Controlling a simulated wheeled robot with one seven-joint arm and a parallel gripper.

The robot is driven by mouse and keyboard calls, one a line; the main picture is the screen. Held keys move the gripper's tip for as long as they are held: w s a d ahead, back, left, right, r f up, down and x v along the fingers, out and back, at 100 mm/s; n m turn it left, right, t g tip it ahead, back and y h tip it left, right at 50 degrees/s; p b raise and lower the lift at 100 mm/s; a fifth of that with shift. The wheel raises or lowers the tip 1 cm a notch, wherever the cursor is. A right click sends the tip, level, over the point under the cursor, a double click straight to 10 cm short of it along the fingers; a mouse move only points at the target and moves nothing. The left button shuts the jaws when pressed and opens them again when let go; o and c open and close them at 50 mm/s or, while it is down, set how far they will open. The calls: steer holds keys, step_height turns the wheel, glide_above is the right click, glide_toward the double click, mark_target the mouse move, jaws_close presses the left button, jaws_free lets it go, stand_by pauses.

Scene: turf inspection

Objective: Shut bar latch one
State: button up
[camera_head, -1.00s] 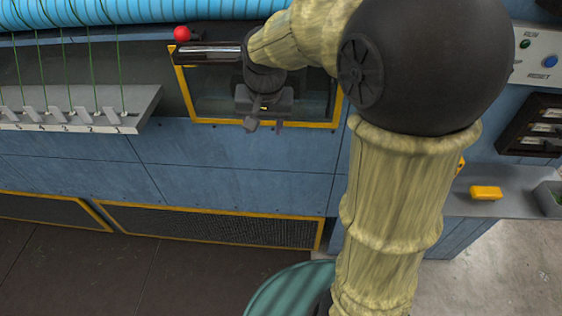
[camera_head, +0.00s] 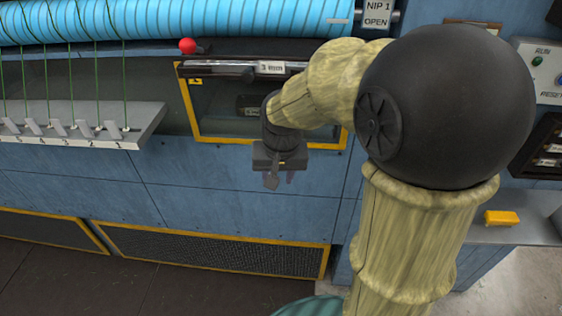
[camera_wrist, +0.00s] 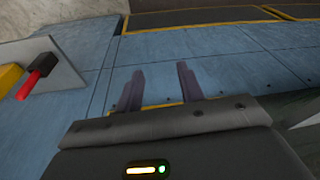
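I cannot tell for sure which part is bar latch one. A red ball knob (camera_head: 187,45) sits at the left end of a dark bar (camera_head: 215,70) above a yellow-framed window (camera_head: 205,125). In the wrist view, a red handle on a black block (camera_wrist: 35,80) stands on a grey plate at the left; it may be a latch. My gripper (camera_head: 280,183) hangs in front of the blue panel just below the window, fingers down, touching nothing that I can see. The wrist view shows its two fingers (camera_wrist: 160,85) apart with nothing between them.
A grey ledge (camera_head: 90,137) with several numbered guides and green threads juts out at the left. A blue roller (camera_head: 150,22) runs above. A yellow block (camera_head: 502,218) lies on a shelf at the right. My arm hides part of the machine's right side.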

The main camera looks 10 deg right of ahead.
steer(key=shift+n, duration=0.3)
steer(key=f, duration=0.1)
steer(key=s+f+b, duration=0.1)
steer(key=s+f, duration=0.1)
steer(key=shift+d+f, duration=0.3)
steer(key=c, duration=0.7)
steer(key=shift+n, duration=0.8)
steer(key=s+f+b, duration=0.1)
steer(key=s+f, duration=0.1)
steer(key=s+d+f+b, duration=0.1)
steer(key=s+f, duration=0.1)
steer(key=f, duration=0.1)
steer(key=s+f+b, duration=0.1)
steer(key=f, duration=0.1)
steer(key=shift+s+d+f, duration=0.25)
steer(key=shift+s, duration=0.15)
jaws_close()
